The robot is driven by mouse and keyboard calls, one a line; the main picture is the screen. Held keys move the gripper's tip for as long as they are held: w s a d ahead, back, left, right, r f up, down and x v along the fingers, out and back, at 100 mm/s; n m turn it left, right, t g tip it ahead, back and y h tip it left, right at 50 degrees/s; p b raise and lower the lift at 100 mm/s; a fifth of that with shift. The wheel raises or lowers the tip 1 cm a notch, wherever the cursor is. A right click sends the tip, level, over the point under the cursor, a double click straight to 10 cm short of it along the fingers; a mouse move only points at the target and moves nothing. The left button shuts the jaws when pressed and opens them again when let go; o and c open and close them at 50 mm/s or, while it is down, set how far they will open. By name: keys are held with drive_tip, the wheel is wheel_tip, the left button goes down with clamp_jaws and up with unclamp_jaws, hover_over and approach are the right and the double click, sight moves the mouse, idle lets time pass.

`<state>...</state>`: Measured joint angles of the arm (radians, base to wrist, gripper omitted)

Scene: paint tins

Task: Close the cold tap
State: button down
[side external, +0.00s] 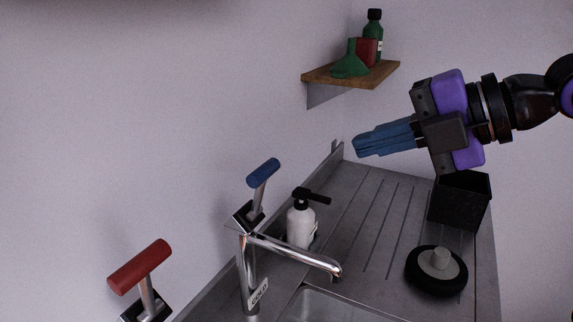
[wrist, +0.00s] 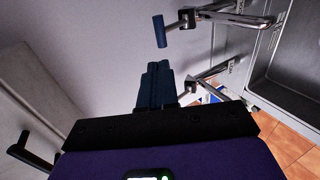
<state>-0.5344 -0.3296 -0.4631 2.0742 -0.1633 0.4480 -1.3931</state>
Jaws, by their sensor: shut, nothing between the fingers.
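The cold tap's lever has a blue handle (side external: 263,172), raised and tilted on a chrome stem above a dark block. A chrome spout (side external: 300,254) reaches right over the sink from a post with a tag reading COLD (side external: 258,292). A red-handled lever (side external: 140,265) stands nearer, at lower left. My gripper (side external: 358,147) is shut and empty, its blue fingers pointing left, in the air to the right of the blue handle and apart from it. In the wrist view the shut fingertips (wrist: 158,66) sit below the blue handle (wrist: 159,31), with a gap between them.
A white soap bottle (side external: 301,225) with a black pump stands behind the spout. A black box (side external: 460,200) and a black round object (side external: 437,271) are on the grey drainer (side external: 370,215). A wooden shelf (side external: 385,76) holds a green funnel, a red item and a bottle.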

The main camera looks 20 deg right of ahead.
approach(267, 167)
drive_tip(key=x, duration=0.5)
drive_tip(key=shift+s+d+f, duration=0.1)
drive_tip(key=shift+s+f, duration=0.1)
drive_tip(key=shift+f, duration=0.1)
drive_tip(key=shift+x, duration=0.85)
drive_tip(key=shift+w, duration=0.1)
drive_tip(key=shift+w+a, duration=0.3)
drive_tip(key=shift+a, duration=0.05)
drive_tip(key=shift+r, duration=0.15)
